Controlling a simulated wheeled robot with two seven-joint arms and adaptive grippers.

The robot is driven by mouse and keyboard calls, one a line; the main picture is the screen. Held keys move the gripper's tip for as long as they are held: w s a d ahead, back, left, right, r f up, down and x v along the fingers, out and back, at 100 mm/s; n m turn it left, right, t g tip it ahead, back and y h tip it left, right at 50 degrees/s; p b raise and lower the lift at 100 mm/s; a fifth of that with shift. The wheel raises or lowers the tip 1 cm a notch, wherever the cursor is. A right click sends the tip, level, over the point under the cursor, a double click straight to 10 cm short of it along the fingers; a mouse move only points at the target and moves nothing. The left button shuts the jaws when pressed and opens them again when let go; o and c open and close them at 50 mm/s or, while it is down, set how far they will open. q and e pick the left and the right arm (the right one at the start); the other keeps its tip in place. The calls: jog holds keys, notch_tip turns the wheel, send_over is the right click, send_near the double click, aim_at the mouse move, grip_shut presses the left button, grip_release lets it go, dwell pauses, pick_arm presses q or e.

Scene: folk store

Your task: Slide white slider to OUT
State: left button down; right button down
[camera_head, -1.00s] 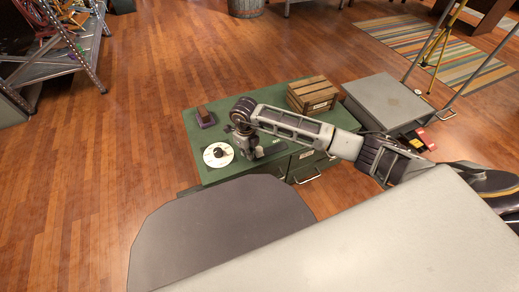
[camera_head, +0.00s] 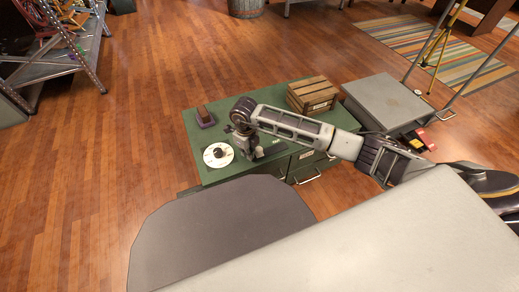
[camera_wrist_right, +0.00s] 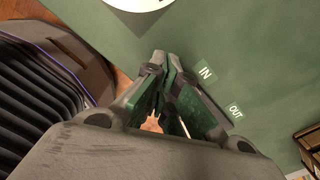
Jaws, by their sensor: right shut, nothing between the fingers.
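My right gripper (camera_head: 252,153) is shut and empty, pointing down at the top of the green cabinet (camera_head: 270,95), just right of a white dial (camera_head: 217,155) with a dark knob. In the right wrist view the gripper (camera_wrist_right: 162,68) has its fingertips together. The IN label (camera_wrist_right: 206,74) and the OUT label (camera_wrist_right: 236,111) lie on the green surface beside the fingers, OUT farther from the dial. I cannot make out the white slider; the gripper may hide it. Whether the fingers touch it cannot be told. My left gripper is out of view.
A wooden crate (camera_head: 312,95) stands at the cabinet's back right, and a small brown and purple object (camera_head: 205,117) at its left. A grey cabinet (camera_head: 385,101) stands to the right. The green top between the small object and the crate is mostly clear.

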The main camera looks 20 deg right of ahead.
aim_at(259, 149)
jog(key=shift+d, duration=0.2)
jog(key=shift+w+d+p, duration=0.1)
jog(key=shift+d+p, duration=0.35)
jog(key=shift+d, duration=4.15)
jog(key=shift+a, duration=0.2)
jog(key=shift+a+p, duration=0.3)
jog(key=shift+a, duration=0.5)
